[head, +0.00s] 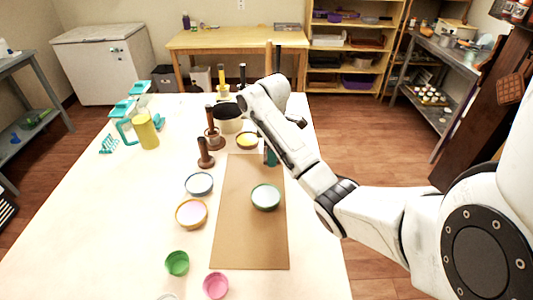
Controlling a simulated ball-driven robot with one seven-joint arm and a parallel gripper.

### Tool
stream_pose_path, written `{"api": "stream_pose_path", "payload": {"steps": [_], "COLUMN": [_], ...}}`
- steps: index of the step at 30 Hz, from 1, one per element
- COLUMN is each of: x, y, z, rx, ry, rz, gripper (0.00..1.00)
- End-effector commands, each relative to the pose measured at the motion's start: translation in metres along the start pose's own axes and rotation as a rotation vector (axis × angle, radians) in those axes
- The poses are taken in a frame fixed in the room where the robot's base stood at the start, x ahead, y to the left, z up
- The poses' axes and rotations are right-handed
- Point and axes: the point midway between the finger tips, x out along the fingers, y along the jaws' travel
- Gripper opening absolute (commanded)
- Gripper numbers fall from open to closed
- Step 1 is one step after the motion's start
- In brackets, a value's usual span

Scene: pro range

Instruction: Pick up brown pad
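A flat brown rectangular pad (250,236) lies lengthwise on the pale table, right of its middle. A green-rimmed bowl (265,197) sits on it. My arm crosses over the pad's far right part and hides some of it. A smaller brown quilted pad (510,88) hangs on the dark wooden panel at the far right. My arm reaches from the lower right toward the far part of the table. Its fingertips do not show, so I cannot see what they touch or hold.
The left front is mostly clear.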

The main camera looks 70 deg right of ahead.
Motion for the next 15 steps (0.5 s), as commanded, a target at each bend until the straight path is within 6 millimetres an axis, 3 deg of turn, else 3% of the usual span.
{"api": "stream_pose_path", "payload": {"steps": [3, 9, 15], "x": [-0.022, -0.040, -0.045], "y": [-0.006, -0.015, -0.025], "z": [0.009, 0.025, 0.042], "rx": [0.000, 0.001, 0.001], "ry": [0.000, -0.002, -0.001], "rz": [-0.003, 0.002, 0.004], "gripper": [0.53, 0.53, 0.53]}}
